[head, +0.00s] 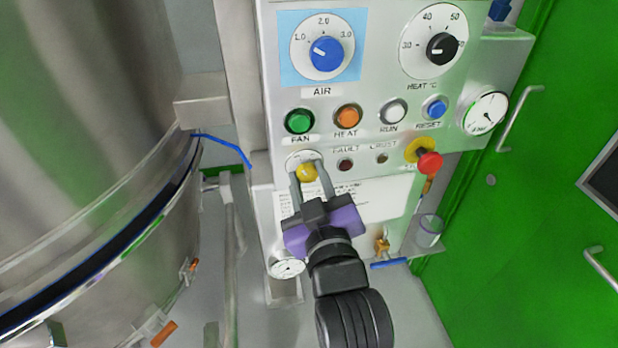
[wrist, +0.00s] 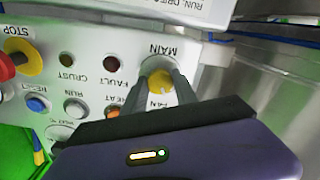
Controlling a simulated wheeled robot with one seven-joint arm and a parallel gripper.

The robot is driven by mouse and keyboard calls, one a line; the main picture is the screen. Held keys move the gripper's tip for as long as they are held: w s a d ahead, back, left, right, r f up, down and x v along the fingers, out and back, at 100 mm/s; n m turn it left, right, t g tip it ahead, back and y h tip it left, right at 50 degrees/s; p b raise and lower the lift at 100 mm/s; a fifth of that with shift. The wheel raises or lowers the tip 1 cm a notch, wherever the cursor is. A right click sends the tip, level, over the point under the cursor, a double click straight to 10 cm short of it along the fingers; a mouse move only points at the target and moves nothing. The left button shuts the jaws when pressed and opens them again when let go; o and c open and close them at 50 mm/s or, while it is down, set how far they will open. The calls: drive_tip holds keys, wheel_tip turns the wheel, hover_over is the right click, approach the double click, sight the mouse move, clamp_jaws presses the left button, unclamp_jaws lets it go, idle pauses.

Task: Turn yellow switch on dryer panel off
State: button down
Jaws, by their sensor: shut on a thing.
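The yellow switch (head: 307,173) is a round knob on a pale plate at the lower left of the dryer panel (head: 382,90). In the wrist view the yellow switch (wrist: 160,82) sits by the label MAIN, which appears upside down. My gripper (head: 305,172) reaches up to the panel from below, with one finger on each side of the knob. In the wrist view my gripper (wrist: 161,85) is shut on the knob. The fingers hide part of the knob and its plate, and I cannot read its pointer position.
Above are the green FAN button (head: 300,121), orange HEAT button (head: 347,117) and blue AIR dial (head: 326,54). The red stop button (head: 429,163) juts out at right. A steel vessel (head: 85,130) stands left, and a green door (head: 520,200) is right.

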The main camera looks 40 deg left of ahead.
drive_tip(key=c, duration=1)
unclamp_jaws()
drive_tip(key=shift+o, duration=0.2)
drive_tip(key=b+v, duration=0.1)
drive_tip(key=v, duration=0.6)
drive_tip(key=shift+s+d, duration=0.25)
drive_tip(key=shift+d, duration=0.05)
